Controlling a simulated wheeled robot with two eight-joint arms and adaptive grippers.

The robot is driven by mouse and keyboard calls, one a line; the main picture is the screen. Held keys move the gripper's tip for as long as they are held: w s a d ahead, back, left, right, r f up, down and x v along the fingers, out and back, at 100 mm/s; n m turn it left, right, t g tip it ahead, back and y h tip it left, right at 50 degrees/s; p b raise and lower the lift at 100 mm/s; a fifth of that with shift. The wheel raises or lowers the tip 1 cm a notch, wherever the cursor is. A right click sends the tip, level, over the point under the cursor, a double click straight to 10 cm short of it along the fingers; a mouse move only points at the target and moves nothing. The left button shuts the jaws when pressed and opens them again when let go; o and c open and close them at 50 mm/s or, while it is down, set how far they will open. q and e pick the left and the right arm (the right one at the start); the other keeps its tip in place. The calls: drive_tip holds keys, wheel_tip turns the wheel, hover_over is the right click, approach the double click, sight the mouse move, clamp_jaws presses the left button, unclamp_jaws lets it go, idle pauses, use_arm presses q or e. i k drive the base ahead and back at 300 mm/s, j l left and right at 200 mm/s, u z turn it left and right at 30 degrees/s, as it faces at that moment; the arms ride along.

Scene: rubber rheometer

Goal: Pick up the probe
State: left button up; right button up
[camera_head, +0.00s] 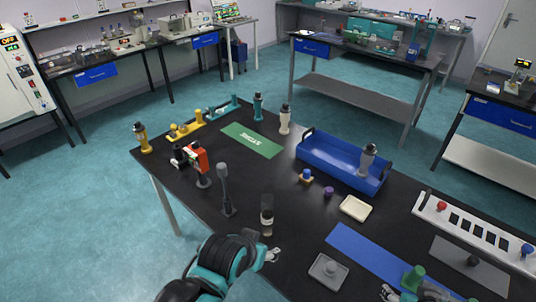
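I cannot tell for certain which thing is the probe. A slim grey upright piece (224,188) with a thick head stands on a dark foot at the table's left. A dark cylinder with a pale band (267,212) stands to its right. My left gripper (273,255) is low over the near part of the table, nearer than the cylinder and apart from it. My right gripper (388,293) is at the bottom edge, near the blue mat. I see nothing held in either gripper, but the fingers are too small to judge their opening.
A blue tray (318,163) holds a grey-and-black bottle-shaped piece (368,160). A red-orange device (196,157), a green mat (250,140), a cream dish (355,208), a grey dish (328,271) and a blue mat (372,256) share the black table. Several bottle-shaped pieces line its far-left edge.

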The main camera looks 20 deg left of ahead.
sight(222, 169)
drive_tip(key=u, duration=1.2)
